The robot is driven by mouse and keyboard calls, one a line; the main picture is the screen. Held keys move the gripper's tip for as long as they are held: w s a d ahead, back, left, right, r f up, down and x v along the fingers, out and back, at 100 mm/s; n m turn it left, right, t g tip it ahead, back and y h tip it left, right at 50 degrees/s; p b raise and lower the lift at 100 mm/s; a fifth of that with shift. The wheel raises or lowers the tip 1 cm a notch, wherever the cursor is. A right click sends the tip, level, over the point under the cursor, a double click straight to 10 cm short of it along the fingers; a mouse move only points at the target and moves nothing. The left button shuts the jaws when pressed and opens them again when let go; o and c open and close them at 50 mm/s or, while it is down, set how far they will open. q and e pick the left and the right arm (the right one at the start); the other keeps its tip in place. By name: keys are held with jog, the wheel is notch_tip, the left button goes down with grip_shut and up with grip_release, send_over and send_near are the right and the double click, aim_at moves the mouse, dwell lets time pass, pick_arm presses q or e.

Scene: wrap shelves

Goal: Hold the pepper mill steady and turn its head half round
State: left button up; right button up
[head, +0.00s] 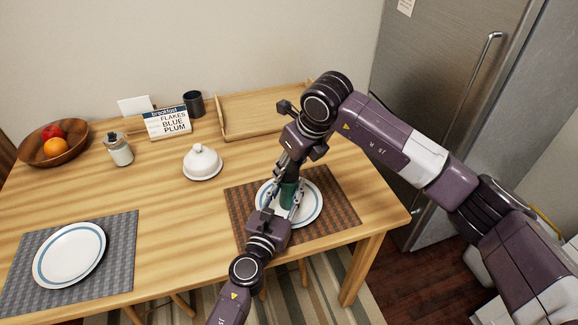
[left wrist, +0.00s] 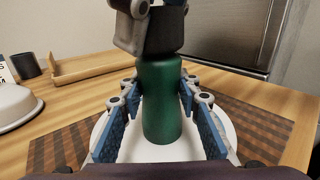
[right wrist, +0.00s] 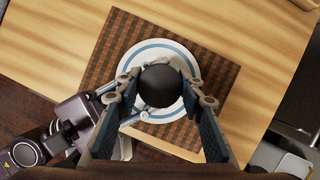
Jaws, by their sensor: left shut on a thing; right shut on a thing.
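The pepper mill has a green body (left wrist: 160,100) and a dark rounded head (right wrist: 161,86). It stands upright over the white plate with a blue ring (head: 312,208); in the head view its green body (head: 288,194) is partly hidden by my grippers. My left gripper (left wrist: 160,95) is shut on the green body, one finger on each side. My right gripper (right wrist: 160,90) comes from above and is shut on the dark head. In the left wrist view the right gripper covers the top of the mill.
The plate lies on a brown checked mat (head: 345,215). A white domed dish (head: 203,163) and a wooden tray (head: 262,112) stand behind it. A jar (head: 119,149), a fruit bowl (head: 50,146), a breakfast sign (head: 168,122) and a dark cup (head: 194,103) are farther left. A second plate (head: 69,254) lies at front left.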

jog(key=o, duration=1.2)
jog(key=shift+r, duration=0.1)
jog(key=v, duration=1.1)
jog(key=shift+s+d+r, duration=0.15)
jog(key=shift+d+r, duration=0.05)
jog(key=shift+r, duration=0.15)
